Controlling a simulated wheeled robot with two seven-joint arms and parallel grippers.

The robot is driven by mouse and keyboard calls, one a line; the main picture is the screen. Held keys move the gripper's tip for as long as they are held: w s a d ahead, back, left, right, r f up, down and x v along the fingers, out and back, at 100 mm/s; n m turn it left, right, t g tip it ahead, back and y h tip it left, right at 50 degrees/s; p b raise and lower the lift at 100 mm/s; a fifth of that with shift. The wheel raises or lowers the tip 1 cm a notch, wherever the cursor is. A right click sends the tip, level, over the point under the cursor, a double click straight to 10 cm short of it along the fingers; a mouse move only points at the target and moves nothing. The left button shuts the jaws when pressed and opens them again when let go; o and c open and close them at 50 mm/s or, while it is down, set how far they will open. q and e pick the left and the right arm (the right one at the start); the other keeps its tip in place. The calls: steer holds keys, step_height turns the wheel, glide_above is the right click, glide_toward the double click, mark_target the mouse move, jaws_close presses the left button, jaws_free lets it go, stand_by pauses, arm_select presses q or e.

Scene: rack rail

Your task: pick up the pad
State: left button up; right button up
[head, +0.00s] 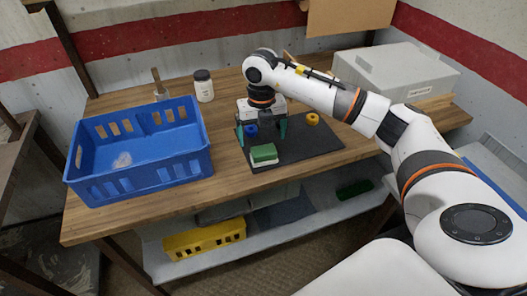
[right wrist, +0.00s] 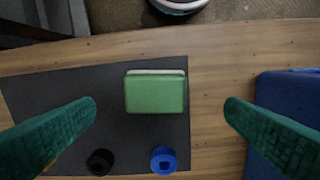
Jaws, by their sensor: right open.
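The pad (head: 264,154) is a green block with a whitish layer under it, lying flat on the dark mat (head: 312,150) near its front left edge. In the right wrist view the pad (right wrist: 156,92) lies between the two fingers in the picture, with a gap on each side. My right gripper (head: 262,132) is open and empty, its green fingers spread above the mat just behind the pad. It also shows in the right wrist view (right wrist: 160,104). My left gripper is not in view.
A blue crate (head: 141,176) stands left on the wooden table. A white jar (head: 204,88) and a grey box (head: 398,72) stand behind.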

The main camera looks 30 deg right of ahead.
mark_target(264, 150)
steer(key=shift+w+f, duration=0.1)
steer(key=shift+f, duration=0.4)
steer(key=shift+w+f, duration=0.1)
steer(key=shift+f, duration=0.2)
steer(key=f, duration=0.1)
steer(key=f+p, duration=0.1)
steer(key=f, duration=0.2)
steer(key=shift+s+d+f+p, duration=0.15)
steer(key=shift+s+d+p, duration=0.15)
steer(key=shift+p, duration=0.05)
steer(key=shift+f, duration=0.35)
steer(key=shift+c, duration=0.4)
steer(key=c, duration=1)
arm_select(q)
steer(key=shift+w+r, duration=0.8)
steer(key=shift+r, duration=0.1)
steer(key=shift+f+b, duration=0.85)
steer(key=shift+b, duration=0.05)
arm_select(e)
step_height(264, 150, up, 10)
steer(key=shift+r, duration=0.1)
